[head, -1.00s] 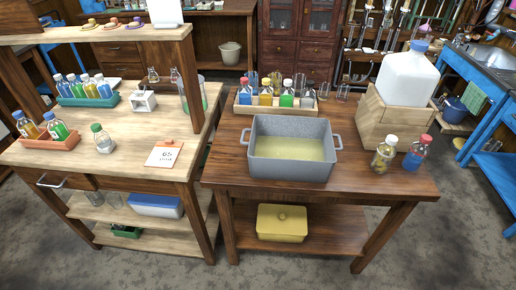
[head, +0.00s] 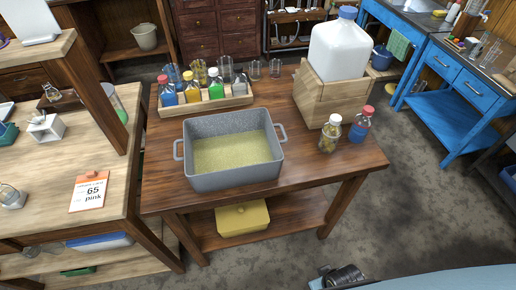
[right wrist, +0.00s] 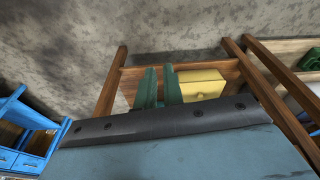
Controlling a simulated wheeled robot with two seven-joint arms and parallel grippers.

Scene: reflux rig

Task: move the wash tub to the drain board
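The wash tub (head: 202,181) is a grey open box with a looped handle at its left and right ends and murky yellowish contents. It sits upright on the dark wooden table in the head view. No drain board can be made out for certain. My right gripper (right wrist: 161,80) shows two green fingers with a gap between them in the right wrist view. They hold nothing visible, and point down beside the table's lower shelf, apart from the tub. My left gripper is not in view.
A wooden crate (head: 318,97) with a white jug, two capped bottles (head: 329,136) and a bottle rack (head: 207,104) share the table (head: 300,168). A yellow box (head: 242,217) is on the shelf below. Blue benches (head: 445,70) stand at right, across open floor.

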